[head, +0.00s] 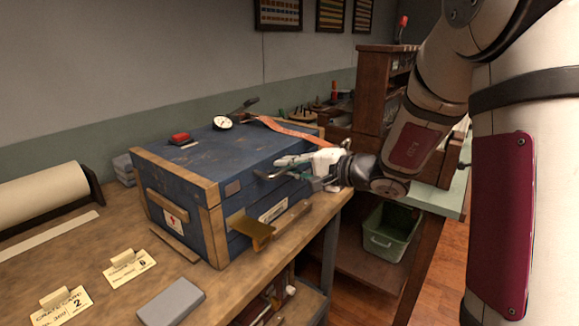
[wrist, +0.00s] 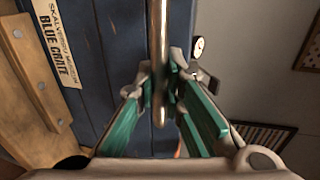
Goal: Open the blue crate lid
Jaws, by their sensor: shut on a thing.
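The blue crate (head: 205,215) stands on the wooden workbench, its corners trimmed with light wood. Its lid (head: 215,155) looks level and closed. My gripper (head: 285,169) is at the lid's front right edge. In the wrist view its teal-padded fingers (wrist: 162,85) are shut on a thin metal bar (wrist: 158,25) running along the crate's blue face. Where the bar joins the crate is hidden. A label reading BLUE CRATE (wrist: 60,42) shows beside it.
Cards (head: 130,267) and a grey block (head: 171,301) lie on the bench in front. A green bin (head: 389,233) sits below right. A wooden cabinet (head: 377,88) stands behind.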

